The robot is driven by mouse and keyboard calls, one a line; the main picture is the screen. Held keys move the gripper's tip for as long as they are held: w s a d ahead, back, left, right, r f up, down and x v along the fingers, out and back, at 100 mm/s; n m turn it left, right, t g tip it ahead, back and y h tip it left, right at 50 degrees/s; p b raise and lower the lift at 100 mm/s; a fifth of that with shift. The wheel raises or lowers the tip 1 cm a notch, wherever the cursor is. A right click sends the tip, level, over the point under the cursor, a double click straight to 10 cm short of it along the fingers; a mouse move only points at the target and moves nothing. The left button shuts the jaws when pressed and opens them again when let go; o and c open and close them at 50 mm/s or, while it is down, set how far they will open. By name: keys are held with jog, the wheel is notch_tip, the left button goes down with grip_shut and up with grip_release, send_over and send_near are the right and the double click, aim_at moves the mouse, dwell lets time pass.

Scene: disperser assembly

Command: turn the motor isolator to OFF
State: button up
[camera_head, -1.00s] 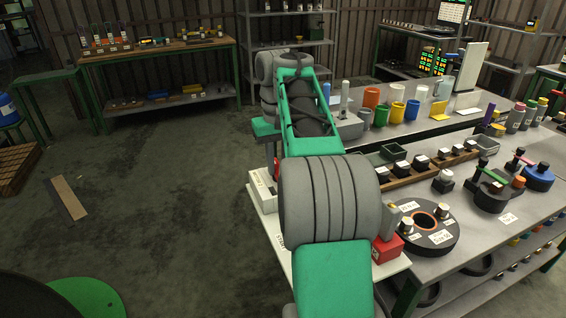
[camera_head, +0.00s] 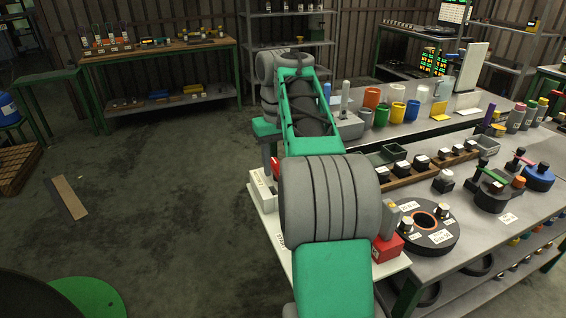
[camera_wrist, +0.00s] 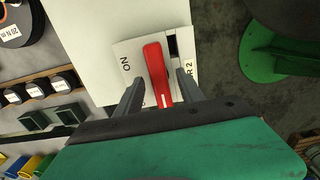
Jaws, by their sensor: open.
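The motor isolator has a red handle (camera_wrist: 156,70) on a light plate (camera_wrist: 128,50) in the wrist view. The plate reads "ON" beside the handle, and a partly covered label ending in "R 2" (camera_wrist: 188,68) is on the other side. A dark slot (camera_wrist: 173,46) shows beside the handle. My gripper (camera_wrist: 160,78) is open, with one finger on each side of the handle and visible gaps between. I cannot tell whether either finger touches it. In the head view my arm hides most of the gripper and the handle; a white box (camera_head: 262,190) shows at the arm's left.
Coloured cups (camera_head: 397,112) stand farther back. The floor (camera_head: 150,200) on the left is mostly clear.

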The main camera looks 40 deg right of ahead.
notch_tip(320, 180, up, 8)
jog(key=p, duration=0.8)
jog(key=shift+s+a+r, duration=0.1)
jog(key=shift+r, duration=0.05)
jog(key=shift+a, duration=0.1)
jog(key=s+a+f+n+t, duration=0.1)
jog(key=s+a+f, duration=0.15)
jog(key=a, duration=0.85)
jog(key=s+a+f+n+t, duration=0.2)
jog(key=s+a+f, duration=0.7)
jog(key=a+f, duration=0.2)
jog(key=shift+s+a+f, duration=0.2)
jog(key=shift+a+f, duration=0.05)
